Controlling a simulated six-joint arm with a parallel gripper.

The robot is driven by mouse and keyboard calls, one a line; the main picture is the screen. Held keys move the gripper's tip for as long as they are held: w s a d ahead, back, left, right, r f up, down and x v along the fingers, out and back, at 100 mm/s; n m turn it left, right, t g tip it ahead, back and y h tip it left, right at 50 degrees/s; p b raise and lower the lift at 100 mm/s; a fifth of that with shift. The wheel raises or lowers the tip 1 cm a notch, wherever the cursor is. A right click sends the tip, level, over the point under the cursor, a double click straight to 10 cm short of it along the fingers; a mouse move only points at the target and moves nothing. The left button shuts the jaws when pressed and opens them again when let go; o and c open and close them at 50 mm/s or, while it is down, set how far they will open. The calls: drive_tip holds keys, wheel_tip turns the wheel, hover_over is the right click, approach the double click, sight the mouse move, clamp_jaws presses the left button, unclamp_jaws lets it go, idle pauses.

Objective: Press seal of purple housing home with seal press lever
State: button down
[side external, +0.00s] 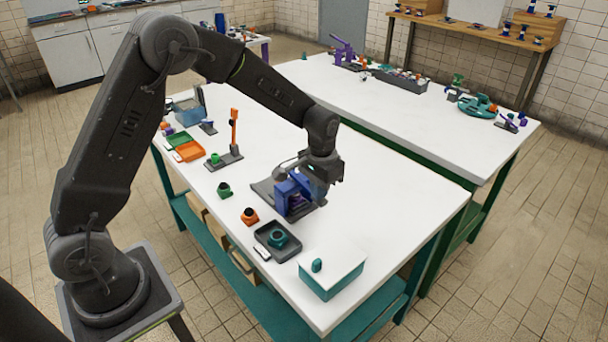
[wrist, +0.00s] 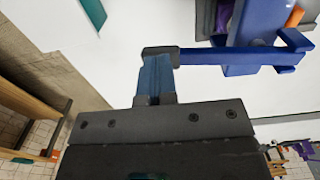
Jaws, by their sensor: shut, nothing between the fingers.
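In the side view a blue press (side external: 283,188) stands on a dark base plate near the middle of the near table. A purple part (side external: 296,201), likely the housing, sits low in its frame, partly hidden. My gripper (side external: 322,182) is shut and empty, just right of the press top. In the wrist view my gripper (wrist: 156,78) shows at centre, fingers together. A blue lever bar (wrist: 225,55) runs right from beside the fingertips; whether they touch is unclear. Purple (wrist: 262,7) and orange (wrist: 295,16) bits show at the top right. How far the seal is seated is hidden.
A stand with an upright orange lever (side external: 233,130) is behind on the left. A green part (side external: 224,190), an orange part (side external: 250,216), a black tray (side external: 262,232) with a teal part, and a teal box (side external: 332,279) line the near edge. The table right of the press is clear.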

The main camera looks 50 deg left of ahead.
wheel_tip(320, 180, up, 10)
idle(0.9)
drive_tip(key=shift+w+r, duration=0.1)
drive_tip(key=s+r+t, duration=0.3)
drive_tip(key=s+r, duration=0.6)
drive_tip(key=s, duration=0.2)
drive_tip(key=s+t, duration=0.2)
drive_tip(key=s, duration=1.2)
drive_tip(key=shift+s+d+t, duration=0.3)
drive_tip(key=shift+d, duration=0.05)
